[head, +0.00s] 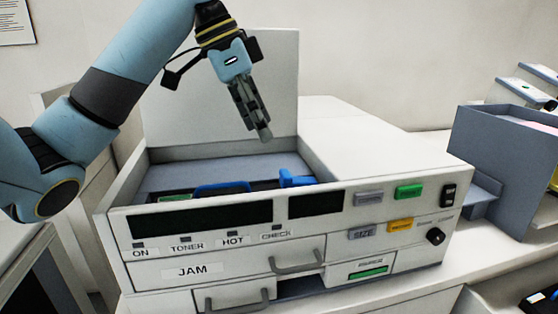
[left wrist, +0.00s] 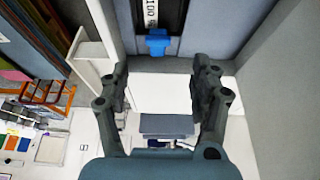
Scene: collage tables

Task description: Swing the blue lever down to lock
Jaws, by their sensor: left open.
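The blue lever (head: 297,179) stands inside the open top of the white copier, near the right end of the bay, partly hidden by the front wall. A blue piece, likely the same lever, also shows in the left wrist view (left wrist: 158,43). A blue handle (head: 222,187) lies further left in the bay. My left gripper (head: 265,135) is above the bay, up and left of the lever, apart from it. In the left wrist view its two fingers (left wrist: 160,92) are spread with nothing between them. My right gripper is not in view.
The copier's raised lid (head: 220,90) stands behind the bay. The front panel (head: 205,219) rises in front of it, with drawer handles (head: 298,262) below. A grey box (head: 500,165) stands at the right. The white top (head: 365,140) right of the bay is clear.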

